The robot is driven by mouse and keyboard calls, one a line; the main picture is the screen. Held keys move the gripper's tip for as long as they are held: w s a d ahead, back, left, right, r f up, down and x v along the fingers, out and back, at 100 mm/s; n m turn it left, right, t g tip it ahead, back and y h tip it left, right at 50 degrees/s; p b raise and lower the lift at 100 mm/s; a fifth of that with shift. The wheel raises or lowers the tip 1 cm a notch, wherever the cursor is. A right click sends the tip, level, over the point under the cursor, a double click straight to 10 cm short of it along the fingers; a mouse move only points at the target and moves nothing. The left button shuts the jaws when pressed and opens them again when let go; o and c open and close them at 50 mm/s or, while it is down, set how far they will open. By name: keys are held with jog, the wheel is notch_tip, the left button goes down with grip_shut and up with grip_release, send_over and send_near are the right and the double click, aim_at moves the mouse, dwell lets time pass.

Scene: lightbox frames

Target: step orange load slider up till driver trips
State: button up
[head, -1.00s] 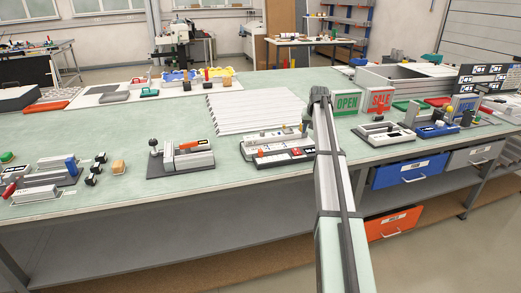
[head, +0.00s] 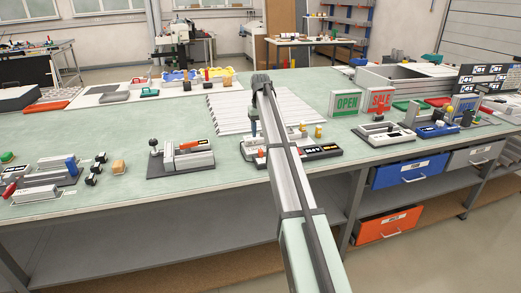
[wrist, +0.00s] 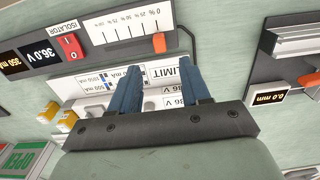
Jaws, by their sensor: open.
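The load unit shows in the wrist view as a white scale panel (wrist: 125,25) marked in percent. Its orange slider (wrist: 158,42) sits at the 0 % end. My gripper (wrist: 161,70) is open and empty, its two blue fingers apart over the LIMIT panel (wrist: 150,77). The slider lies just beyond the fingertips in the picture, roughly between their lines; no contact shows. Dark displays read 36.0 V (wrist: 39,54) and about 350 mA (wrist: 10,64). In the head view my gripper (head: 253,135) points down at the unit (head: 322,151), and my arm hides much of it.
A red isolator switch (wrist: 69,46) is beside the scale. Yellow connectors (wrist: 62,116) stand at the driver's end. Another slider unit, with a 0.0 mm display (wrist: 267,96), lies to the right in the wrist view. OPEN (head: 345,103) and SALE signs stand right of my arm.

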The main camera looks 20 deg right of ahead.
aim_at(261, 150)
notch_tip(261, 150, down, 9)
jog(key=shift+f, duration=0.1)
dwell(0.3)
grip_shut()
dwell(0.5)
